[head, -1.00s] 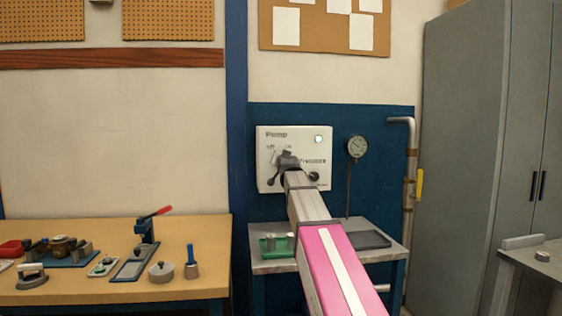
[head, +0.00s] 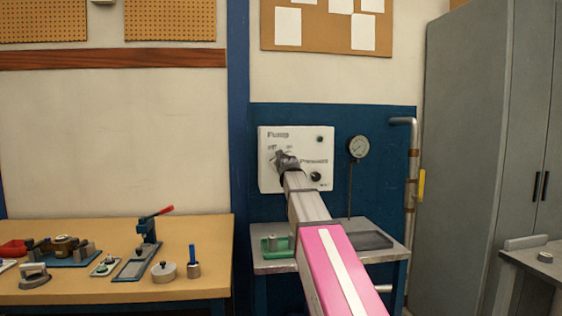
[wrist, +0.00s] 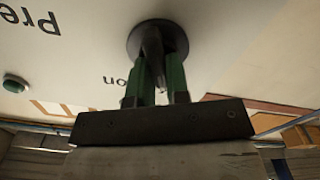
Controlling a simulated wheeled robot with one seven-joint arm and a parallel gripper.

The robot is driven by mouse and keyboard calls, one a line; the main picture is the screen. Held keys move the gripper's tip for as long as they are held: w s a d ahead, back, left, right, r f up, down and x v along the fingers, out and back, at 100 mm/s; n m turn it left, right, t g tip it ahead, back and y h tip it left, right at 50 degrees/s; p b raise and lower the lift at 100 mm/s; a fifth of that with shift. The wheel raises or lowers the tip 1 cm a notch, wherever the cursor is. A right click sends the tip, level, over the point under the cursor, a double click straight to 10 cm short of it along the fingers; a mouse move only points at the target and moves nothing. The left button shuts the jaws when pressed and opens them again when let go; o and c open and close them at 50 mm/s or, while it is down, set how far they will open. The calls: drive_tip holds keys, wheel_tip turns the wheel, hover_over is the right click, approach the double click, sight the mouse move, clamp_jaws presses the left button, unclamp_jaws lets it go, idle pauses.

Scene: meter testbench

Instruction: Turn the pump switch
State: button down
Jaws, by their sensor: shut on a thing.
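The white pump panel (head: 308,145) hangs on the blue board, with "Pump", "off", "on" and "Pressure" lettered on it. In the wrist view, the pump switch (wrist: 157,38) is a round dark knob with a raised grip. My gripper (wrist: 160,75) is shut on that grip, one green finger on each side. In the head view, my gripper (head: 288,165) covers most of the switch; a dark tip shows at its upper left, close to "off". The lamp (head: 319,139) at the panel's upper right is dark green and unlit.
A dark pressure knob (head: 315,176) sits at the panel's lower right, close to my arm. A round gauge (head: 358,147) stands to the right. Below is a grey table (head: 270,264) with a green holder (head: 276,246). A wooden bench (head: 215,268) with tools is at left.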

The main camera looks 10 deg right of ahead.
drive_tip(key=shift+n, duration=0.6)
drive_tip(key=c, duration=1.1)
unclamp_jaws()
drive_tip(key=shift+a, duration=0.1)
drive_tip(key=s, duration=1)
drive_tip(key=shift+s, duration=0.4)
drive_tip(key=shift+s, duration=0.1)
